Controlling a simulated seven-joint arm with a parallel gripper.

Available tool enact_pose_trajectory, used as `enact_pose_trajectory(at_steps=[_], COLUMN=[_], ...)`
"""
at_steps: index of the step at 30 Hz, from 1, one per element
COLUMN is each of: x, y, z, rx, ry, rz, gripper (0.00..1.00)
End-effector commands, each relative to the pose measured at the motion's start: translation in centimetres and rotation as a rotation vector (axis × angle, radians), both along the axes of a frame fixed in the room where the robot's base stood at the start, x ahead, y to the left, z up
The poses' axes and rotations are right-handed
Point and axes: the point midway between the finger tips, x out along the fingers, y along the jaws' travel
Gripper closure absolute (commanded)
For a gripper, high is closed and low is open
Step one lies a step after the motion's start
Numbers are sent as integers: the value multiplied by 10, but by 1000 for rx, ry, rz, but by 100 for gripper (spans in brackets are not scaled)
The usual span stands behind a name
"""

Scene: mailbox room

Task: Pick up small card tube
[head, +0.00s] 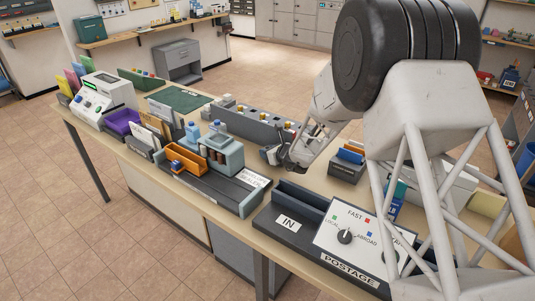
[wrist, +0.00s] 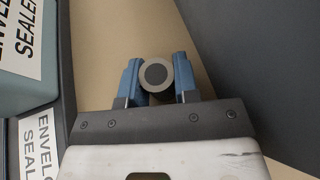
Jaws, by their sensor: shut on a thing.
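The small card tube (wrist: 155,75) shows end-on in the wrist view as a pale grey ring with a dark round centre. My gripper (wrist: 158,80) has its two blue fingers on either side of the tube, shut on it. Tan table surface shows behind the tube. In the head view my gripper (head: 272,156) is low over the table, right of the envelope sealer (head: 222,160).
In the wrist view the envelope sealer (wrist: 28,80) stands close on the left and a dark grey wall (wrist: 265,70) on the right. In the head view a grey rack with knobs (head: 250,128) lies behind my gripper, and the postage machine (head: 350,240) stands in front at right.

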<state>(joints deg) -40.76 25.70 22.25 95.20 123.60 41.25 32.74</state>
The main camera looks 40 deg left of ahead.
Motion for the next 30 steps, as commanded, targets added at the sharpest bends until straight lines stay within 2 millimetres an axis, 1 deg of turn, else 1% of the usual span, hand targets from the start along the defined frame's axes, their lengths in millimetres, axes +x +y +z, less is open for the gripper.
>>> enact_pose_trajectory(at_steps=[11,17,23,29,30], x=[0,0,0,0,0], y=[0,0,0,0,0], z=[3,16,44,85,95], rx=[0,1,2,3,2], ry=[0,-2,-2,-2,-4], rz=[0,1,1,1,2], gripper=[94,94,94,94,94])
